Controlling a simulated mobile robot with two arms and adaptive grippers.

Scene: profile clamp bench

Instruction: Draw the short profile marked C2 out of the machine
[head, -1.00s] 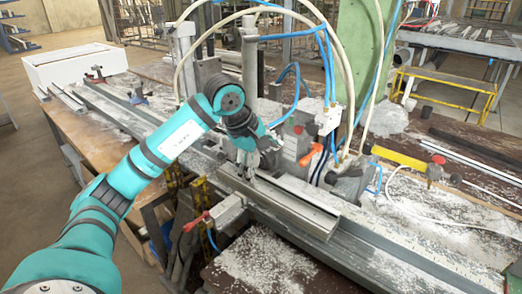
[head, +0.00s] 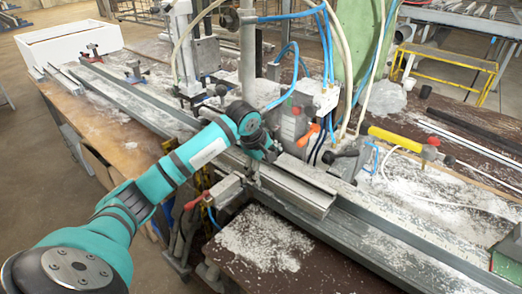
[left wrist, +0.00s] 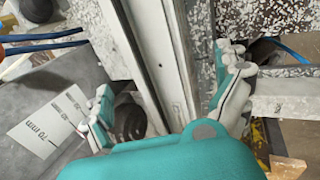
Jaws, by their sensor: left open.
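A short grey metal profile (head: 305,197) lies in the machine's bed in the head view, its near end face turned to the right front. I cannot read a C2 mark on it. My left gripper (head: 262,163) is low over its left end. In the left wrist view a long light profile (left wrist: 160,50) runs between the two fingers of my left gripper (left wrist: 172,98). The fingers stand apart on either side of it, with gaps visible. Their tips' depth beside the profile is hard to judge. My right gripper is not in view.
A clamp block with a red handle (head: 195,203) stands left of the profile. Pneumatic parts with an orange lever (head: 308,133) and blue hoses stand close behind. A yellow bar (head: 395,138) lies to the right. White chips cover the bench.

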